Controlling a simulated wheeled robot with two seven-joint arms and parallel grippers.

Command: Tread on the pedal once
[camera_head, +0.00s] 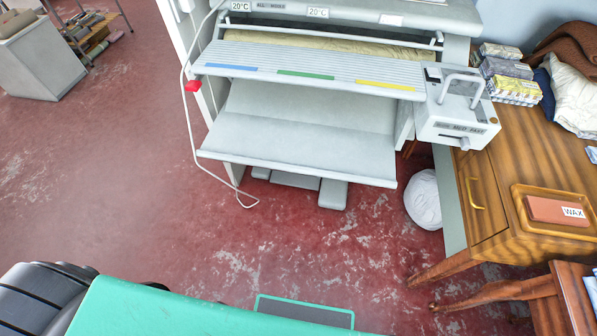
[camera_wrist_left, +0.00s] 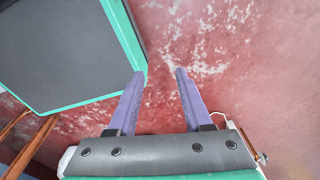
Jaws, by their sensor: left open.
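The rotary ironer (camera_head: 300,140) stands at the top middle of the head view. Low at its base, between two grey feet, is a flat grey plate (camera_head: 295,181) that looks like the pedal. Its rear part is hidden under the ironer's lower tray. My left gripper (camera_wrist_left: 159,72) shows only in the left wrist view. Its two purple fingers are apart with nothing between them, over the red floor and beside my own teal-edged base. The pedal is not in that view. My right gripper is in neither view.
A white cord with a red piece (camera_head: 193,87) hangs at the ironer's left and reaches the floor. A white round bundle (camera_head: 423,199) lies right of the feet. A wooden desk (camera_head: 485,200) with a wax tray stands at right. The red floor (camera_head: 150,200) in front and left is clear.

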